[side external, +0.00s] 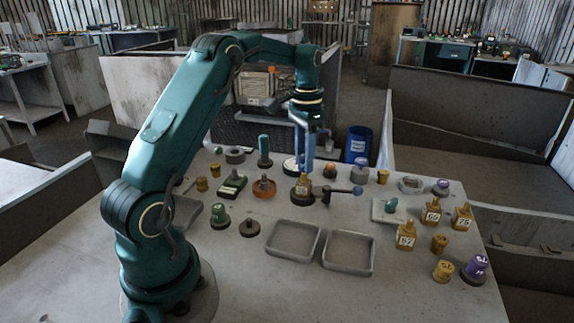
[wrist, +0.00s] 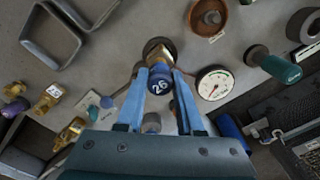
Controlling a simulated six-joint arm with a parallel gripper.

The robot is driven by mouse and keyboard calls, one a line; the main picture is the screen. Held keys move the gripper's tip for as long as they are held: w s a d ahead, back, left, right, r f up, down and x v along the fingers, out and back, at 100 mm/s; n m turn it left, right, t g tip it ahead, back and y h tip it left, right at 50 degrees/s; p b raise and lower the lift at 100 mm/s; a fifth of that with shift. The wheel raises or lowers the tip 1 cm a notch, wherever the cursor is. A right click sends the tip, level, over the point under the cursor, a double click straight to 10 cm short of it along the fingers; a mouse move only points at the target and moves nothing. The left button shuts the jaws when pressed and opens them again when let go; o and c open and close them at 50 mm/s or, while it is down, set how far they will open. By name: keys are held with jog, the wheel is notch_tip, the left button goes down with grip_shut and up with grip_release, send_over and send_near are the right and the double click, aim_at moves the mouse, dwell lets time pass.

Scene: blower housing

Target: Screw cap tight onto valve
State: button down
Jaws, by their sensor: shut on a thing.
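A blue cap (wrist: 160,80) with a white number sits between the blue fingers of my gripper (wrist: 159,76), which is shut on it. Just beyond the cap is a brass valve (wrist: 154,48) on a dark round base. In the side view my gripper (side external: 306,166) points straight down over the brass valve (side external: 302,187), with its fingertips at the valve's top. The cap is lined up with the valve there and looks to be on or against it. The fingers hide much of the cap, and I cannot tell how far it is seated.
A white gauge (wrist: 214,84) is nearby. Two empty grey trays (side external: 348,252) stand in front, and several numbered brass valves (side external: 432,212) at the right.

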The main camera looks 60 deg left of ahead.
aim_at(304, 173)
jog(key=shift+f, duration=1.5)
dwell(1.1)
jog(key=m, duration=0.4)
dwell(0.3)
jog(key=m, duration=0.2)
jog(key=shift+m, duration=1)
jog(key=m, duration=0.2)
jog(key=shift+m, duration=1)
